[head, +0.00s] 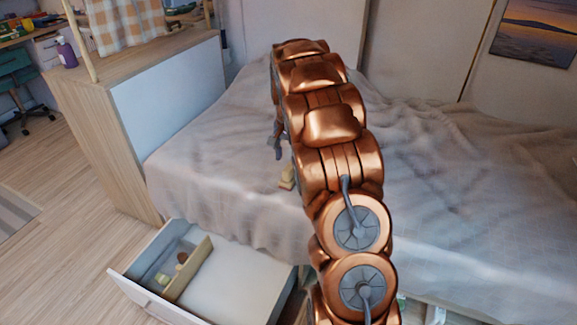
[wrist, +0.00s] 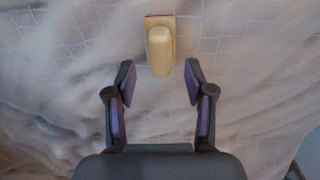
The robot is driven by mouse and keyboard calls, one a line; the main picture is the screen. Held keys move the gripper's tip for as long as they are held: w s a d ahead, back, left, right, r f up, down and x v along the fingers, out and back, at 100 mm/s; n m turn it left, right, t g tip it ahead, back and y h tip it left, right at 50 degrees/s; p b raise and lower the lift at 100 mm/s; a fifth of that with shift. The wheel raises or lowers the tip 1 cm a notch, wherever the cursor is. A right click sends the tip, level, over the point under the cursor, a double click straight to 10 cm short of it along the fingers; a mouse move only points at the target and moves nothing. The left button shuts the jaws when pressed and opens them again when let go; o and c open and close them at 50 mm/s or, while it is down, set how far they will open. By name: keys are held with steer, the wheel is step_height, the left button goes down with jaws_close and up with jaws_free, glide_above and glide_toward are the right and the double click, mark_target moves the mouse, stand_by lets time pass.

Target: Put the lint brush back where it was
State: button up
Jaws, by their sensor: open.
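The lint brush (head: 287,178), a pale wooden block with a narrower handle and a reddish far edge, lies on the bed (head: 215,170) near its front edge. In the wrist view the lint brush (wrist: 160,35) is at top centre, with its handle end pointing towards my gripper (wrist: 160,74). My gripper is open; its fingertips are on either side of the handle end and do not touch it. In the head view my gripper (head: 277,142) shows partly behind my arm, above the bed. The open drawer (head: 235,285) is below the bed at left.
The drawer has a narrow left compartment behind a wooden divider (head: 188,270), holding a few small pale and brown items (head: 162,279). Its larger right part looks empty. A wood-and-white cabinet (head: 165,90) stands at the bed's left end. Floor is clear left of the drawer.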

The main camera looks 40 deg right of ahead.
mark_target(288, 167)
step_height(288, 167, up, 5)
steer(key=s+a+r+n+g, duration=0.1)
steer(key=s+a+r+n, duration=0.15)
steer(key=s+a, duration=0.6)
steer(key=s+a+r+n, duration=0.2)
steer(key=s+a+n, duration=0.1)
steer(key=s+a, duration=0.5)
steer(key=s+a+f+n, duration=0.1)
steer(key=s+a+n, duration=0.2)
steer(key=s, duration=0.6)
steer(key=s+a+f+n+g, duration=0.1)
steer(key=s+a+f+n, duration=0.1)
steer(key=s+a, duration=0.5)
steer(key=s+n, duration=0.1)
steer(key=s, duration=0.2)
steer(key=shift+s+a+g, duration=0.15)
steer(key=shift+s+g, duration=0.1)
steer(key=shift+g, duration=0.05)
steer(key=shift+n, duration=0.25)
step_height(288, 167, up, 24)
steer(key=s+p, duration=0.1)
steer(key=p, duration=2.1)
steer(key=shift+s+f+t+p, duration=0.25)
steer(key=shift+t+p, duration=0.05)
steer(key=shift+t, duration=0.1)
